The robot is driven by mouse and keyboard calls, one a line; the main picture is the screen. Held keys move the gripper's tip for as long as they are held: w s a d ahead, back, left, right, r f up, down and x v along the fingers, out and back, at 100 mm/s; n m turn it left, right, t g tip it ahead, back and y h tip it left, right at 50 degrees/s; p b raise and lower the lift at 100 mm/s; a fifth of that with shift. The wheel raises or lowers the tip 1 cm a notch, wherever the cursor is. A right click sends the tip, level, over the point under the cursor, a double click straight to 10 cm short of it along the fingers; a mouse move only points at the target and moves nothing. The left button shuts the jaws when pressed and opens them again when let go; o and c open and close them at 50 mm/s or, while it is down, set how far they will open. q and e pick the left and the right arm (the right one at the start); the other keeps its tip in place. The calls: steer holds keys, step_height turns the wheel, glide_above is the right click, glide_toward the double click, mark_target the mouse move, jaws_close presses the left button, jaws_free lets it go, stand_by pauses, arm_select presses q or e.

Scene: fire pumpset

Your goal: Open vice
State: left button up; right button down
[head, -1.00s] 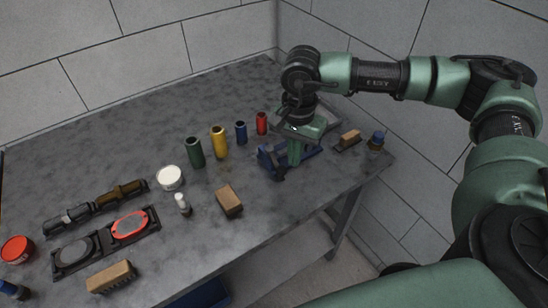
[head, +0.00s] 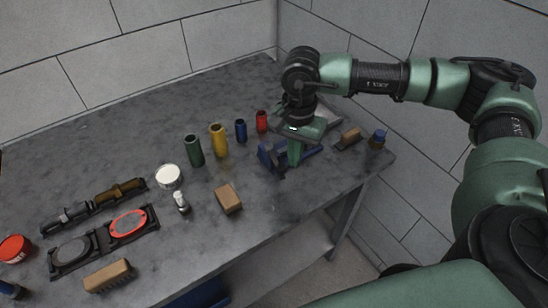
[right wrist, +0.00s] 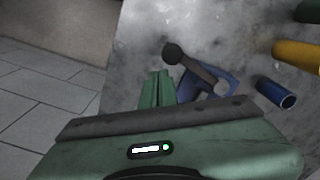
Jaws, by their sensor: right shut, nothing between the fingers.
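The blue vice (head: 272,158) stands near the right front edge of the table, partly hidden behind my right gripper. In the right wrist view the blue vice (right wrist: 222,82) shows beyond the fingers, with a dark handle bar (right wrist: 200,70) ending in a round knob. My right gripper (head: 294,162) points down at the vice in the head view. In the right wrist view the green fingers (right wrist: 155,88) are together and empty, just left of the handle bar. I cannot tell whether they touch it. My left gripper is in neither view.
Red (head: 261,121), blue (head: 240,131), yellow (head: 218,140) and green (head: 193,150) cylinders stand left of the vice. A brush (head: 348,138) and a blue-capped jar (head: 377,139) sit to its right. A brown block (head: 228,198) lies in front-left.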

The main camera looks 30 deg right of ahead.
mark_target(279, 169)
steer(key=shift+f+b, duration=1)
steer(key=shift+f, duration=0.1)
steer(key=shift+f, duration=0.1)
steer(key=shift+s+a+b, duration=0.1)
steer(key=shift+a+b, duration=0.2)
steer(key=shift+a, duration=0.7)
steer(key=shift+a+f, duration=0.1)
steer(key=shift+a, duration=0.05)
steer(key=shift+a+f, duration=0.1)
steer(key=shift+a, duration=0.8)
steer(key=shift+s+a+r, duration=0.2)
steer(key=shift+a+r, duration=0.05)
steer(key=shift+w+b, duration=0.15)
steer(key=shift+b, duration=0.15)
